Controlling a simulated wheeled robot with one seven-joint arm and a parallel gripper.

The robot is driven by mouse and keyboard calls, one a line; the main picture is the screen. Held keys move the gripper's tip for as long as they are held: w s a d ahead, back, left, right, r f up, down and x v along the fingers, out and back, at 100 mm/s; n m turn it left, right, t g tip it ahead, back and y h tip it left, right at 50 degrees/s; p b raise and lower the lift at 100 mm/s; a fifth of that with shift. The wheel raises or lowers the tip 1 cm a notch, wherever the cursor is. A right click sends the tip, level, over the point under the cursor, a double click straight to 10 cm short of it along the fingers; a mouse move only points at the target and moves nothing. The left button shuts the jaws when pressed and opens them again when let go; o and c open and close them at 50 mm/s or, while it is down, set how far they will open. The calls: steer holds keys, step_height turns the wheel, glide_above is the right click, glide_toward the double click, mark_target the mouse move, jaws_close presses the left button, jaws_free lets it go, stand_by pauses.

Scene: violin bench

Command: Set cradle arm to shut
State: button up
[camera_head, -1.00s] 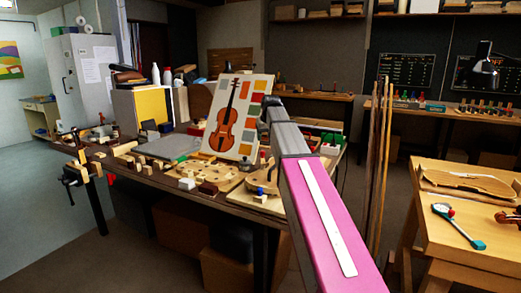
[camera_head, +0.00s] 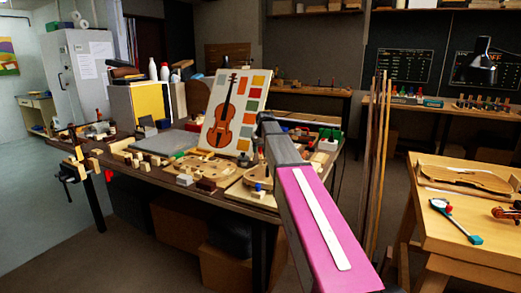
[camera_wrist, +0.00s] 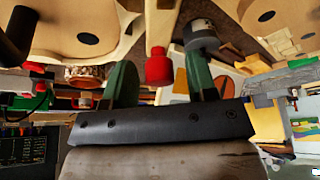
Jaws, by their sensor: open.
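In the wrist view a red knob (camera_wrist: 158,67) shows between the two green fingers of my gripper (camera_wrist: 160,85), at the end of a pale upright piece. The fingers are apart, with a gap around the knob. A grey cylinder (camera_wrist: 201,36) shows by the right finger. I cannot tell for sure which part is the cradle arm or how far it is turned. In the head view my own arm hides the gripper over the right part of the bench (camera_head: 227,203). A small blue piece (camera_head: 258,187) shows there on a pale wooden board.
A violin picture board (camera_head: 234,112) stands on the bench, with small wooden blocks (camera_head: 205,184) in front. Thin upright rods (camera_head: 377,165) stand right of my arm. A right-hand table (camera_head: 460,250) holds a violin body (camera_head: 465,178) and a teal-ended tool (camera_head: 455,220).

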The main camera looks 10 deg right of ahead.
jaws_close()
